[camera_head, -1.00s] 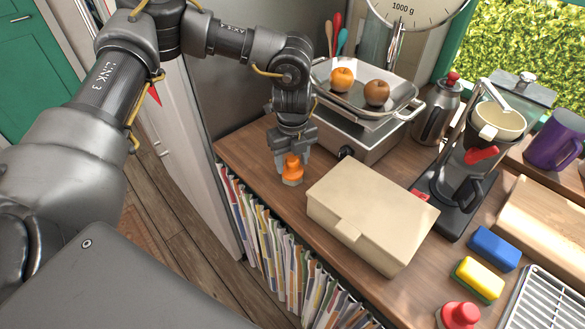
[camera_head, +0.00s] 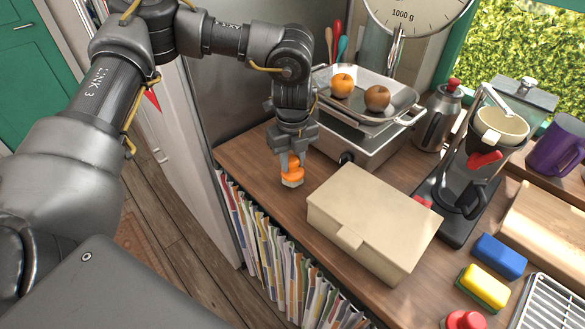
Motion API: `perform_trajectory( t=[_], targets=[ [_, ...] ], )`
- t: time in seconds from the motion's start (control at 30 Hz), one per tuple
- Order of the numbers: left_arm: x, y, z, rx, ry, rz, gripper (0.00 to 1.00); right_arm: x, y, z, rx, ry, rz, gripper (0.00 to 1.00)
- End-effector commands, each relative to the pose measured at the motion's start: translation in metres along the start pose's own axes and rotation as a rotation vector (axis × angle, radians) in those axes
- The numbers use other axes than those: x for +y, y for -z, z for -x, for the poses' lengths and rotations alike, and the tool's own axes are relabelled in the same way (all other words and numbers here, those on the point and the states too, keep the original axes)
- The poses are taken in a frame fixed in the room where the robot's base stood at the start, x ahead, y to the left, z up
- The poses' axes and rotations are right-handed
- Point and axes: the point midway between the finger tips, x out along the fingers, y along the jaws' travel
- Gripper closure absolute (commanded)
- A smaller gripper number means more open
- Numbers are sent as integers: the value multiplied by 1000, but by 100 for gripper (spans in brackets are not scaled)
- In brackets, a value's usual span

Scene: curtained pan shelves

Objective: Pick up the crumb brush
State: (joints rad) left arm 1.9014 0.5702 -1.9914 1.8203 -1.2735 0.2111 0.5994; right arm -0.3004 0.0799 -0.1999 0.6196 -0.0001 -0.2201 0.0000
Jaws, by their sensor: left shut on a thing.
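The crumb brush (camera_head: 292,178) has an orange knob and a pale underside. It is at the left end of the wooden counter, left of the beige box. My left gripper (camera_head: 291,162) points down over it and is shut on its orange knob. I cannot tell whether the brush touches the counter or is slightly above it. My right gripper does not show.
The beige lidded box (camera_head: 372,222) stands close on the right. A scale (camera_head: 367,125) with two fruits is behind. A coffee maker (camera_head: 465,180), sponges (camera_head: 484,285) and a red knobbed thing (camera_head: 466,320) are farther right. Curtain (camera_head: 285,260) hangs below the counter's front edge.

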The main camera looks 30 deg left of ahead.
Motion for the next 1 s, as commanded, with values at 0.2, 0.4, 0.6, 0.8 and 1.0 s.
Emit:
perform_trajectory(
  t=[0.2,0.4,0.6,0.8,1.0],
  targets=[
    [12,27,41,-1,6,-8,95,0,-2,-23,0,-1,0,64],
    [32,64,74,-5,4,-9,95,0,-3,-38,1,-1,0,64],
    [50,98,92,-3,3,-6,95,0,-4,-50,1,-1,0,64],
    [60,118,104,-2,3,-3,95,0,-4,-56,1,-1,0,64],
    [64,125,108,-1,1,-1,95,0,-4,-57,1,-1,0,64]
  ],
)
